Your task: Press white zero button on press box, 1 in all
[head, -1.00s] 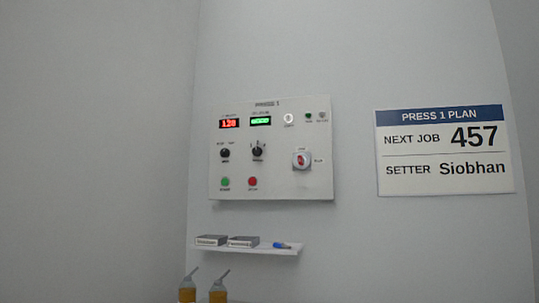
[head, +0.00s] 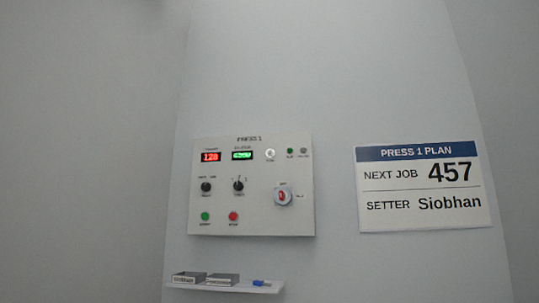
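The press box (head: 262,210) is a pale panel labelled PRESS 1 on the wall, a little left of centre in the head view. The white zero button (head: 270,155) is a small round white button in its upper row, right of the green display (head: 242,155). A red display (head: 211,157) reads 128. Neither of my grippers is in view, and nothing touches the button.
The panel also has two black knobs, a green button (head: 205,217), a red button (head: 233,217) and a red rotary switch (head: 282,197). A shelf (head: 222,287) below holds two grey boxes and a blue item. A PRESS 1 PLAN sign (head: 424,188) hangs at right.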

